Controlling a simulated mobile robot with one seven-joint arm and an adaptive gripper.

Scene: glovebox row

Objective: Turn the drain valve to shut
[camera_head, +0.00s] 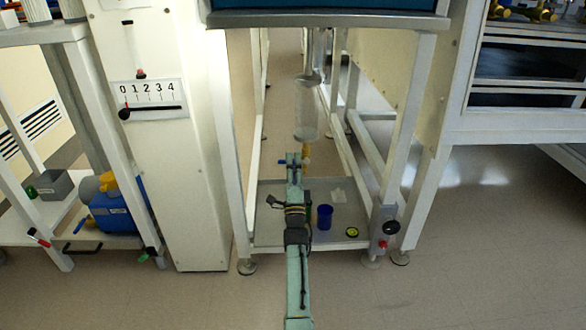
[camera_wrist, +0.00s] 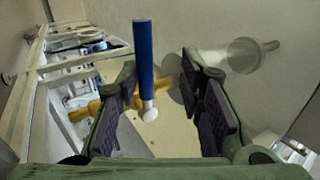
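The drain valve shows in the wrist view as a yellow body (camera_wrist: 80,113) with a long blue handle (camera_wrist: 144,50) and a white round piece (camera_wrist: 147,113) at the handle's lower end. The handle stands upright in that picture, crossing the yellow body. My gripper (camera_wrist: 160,75) is open, with one dark-padded finger on each side of the handle. I see no clear contact. In the head view, my gripper (camera_head: 292,159) is close to the small yellow valve (camera_head: 306,150), below a clear cylinder (camera_head: 307,108).
A grey lower shelf (camera_head: 268,232) holds a blue cup (camera_head: 324,217) and a green-and-black round item (camera_head: 351,232). Frame legs (camera_head: 410,115) flank the arm. A white panel with a numbered scale (camera_head: 152,100) and a blue canister (camera_head: 112,212) stand left. Floor is clear at right.

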